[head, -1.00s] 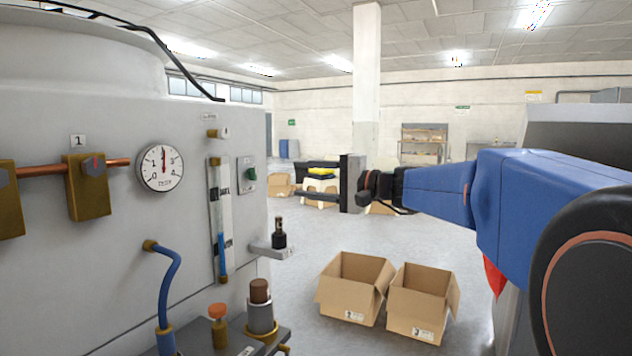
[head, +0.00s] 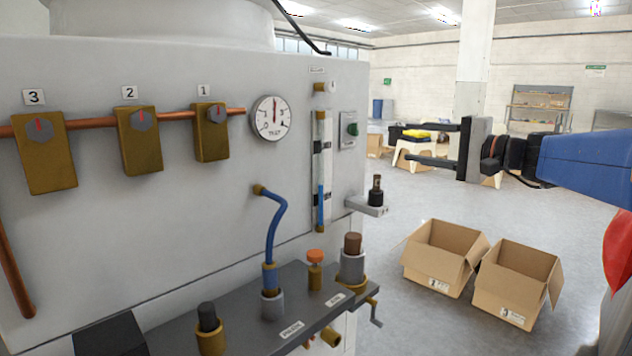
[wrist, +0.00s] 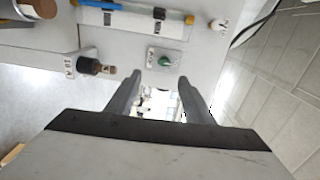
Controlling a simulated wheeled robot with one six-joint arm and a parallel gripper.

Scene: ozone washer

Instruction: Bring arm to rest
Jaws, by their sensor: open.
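My gripper (head: 435,144) is at the right in the head view, in front of the machine's right side. Its two dark fingers point left, spread apart with nothing between them. In the wrist view the gripper (wrist: 158,85) also shows open and empty, with the machine's panel and a green knob (wrist: 165,61) beyond the fingertips. My blue arm reaches in from the right edge, clear of the machine (head: 190,70) and above the floor.
The machine carries brass valves (head: 140,138), a round gauge (head: 271,119), a sight tube (head: 321,165) and a small shelf with a black-capped fitting (head: 375,192). Two open cardboard boxes (head: 445,257) (head: 516,283) stand on the floor below the gripper. Floor around them is clear.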

